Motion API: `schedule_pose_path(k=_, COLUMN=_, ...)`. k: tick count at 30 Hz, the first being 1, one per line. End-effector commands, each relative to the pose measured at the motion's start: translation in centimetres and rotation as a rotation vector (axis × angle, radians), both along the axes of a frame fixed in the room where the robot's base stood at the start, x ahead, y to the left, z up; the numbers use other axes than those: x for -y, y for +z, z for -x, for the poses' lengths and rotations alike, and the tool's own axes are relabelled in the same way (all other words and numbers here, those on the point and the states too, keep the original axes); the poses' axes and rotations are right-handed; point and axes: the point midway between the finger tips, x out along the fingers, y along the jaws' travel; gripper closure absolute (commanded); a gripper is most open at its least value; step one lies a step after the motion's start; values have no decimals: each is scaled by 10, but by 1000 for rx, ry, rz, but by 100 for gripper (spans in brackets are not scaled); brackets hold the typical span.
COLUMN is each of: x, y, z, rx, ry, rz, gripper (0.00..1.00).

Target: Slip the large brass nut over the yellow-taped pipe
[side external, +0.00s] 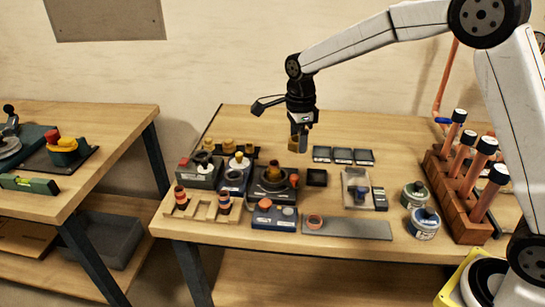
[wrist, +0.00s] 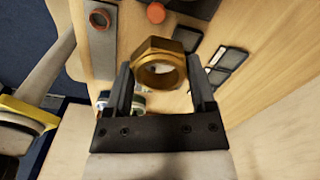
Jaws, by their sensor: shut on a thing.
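My gripper (side external: 301,135) is shut on the large brass nut (wrist: 151,47). The nut sits between the two fingertips in the wrist view, its round hole showing. In the side view the nut (side external: 293,144) is small and partly hidden by the fingers, held up above the bench behind the row of fixtures. I cannot make out yellow tape clearly on any pipe. A short upright piece with a yellowish top (side external: 239,158) stands in a fixture at left of centre. Another upright piece (side external: 273,170) stands in the dark fixture to its right.
A wooden rack (side external: 452,200) of tall capped copper pipes stands at the right. Several small dark trays (side external: 343,155) lie to the right of my gripper. Two round tins (side external: 423,223), a grey strip (side external: 348,230) and a wooden cradle (side external: 200,208) lie toward the front.

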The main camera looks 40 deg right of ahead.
Motion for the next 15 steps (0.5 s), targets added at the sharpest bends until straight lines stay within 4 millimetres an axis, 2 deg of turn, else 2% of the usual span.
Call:
schedule_pose_path(k=7, x=-13, y=-1, z=-38, rx=1, ry=0, rz=0, gripper=92)
schedule_pose_path(k=15, x=-23, y=-1, z=-59, rx=1, ry=0, rz=0, gripper=92)
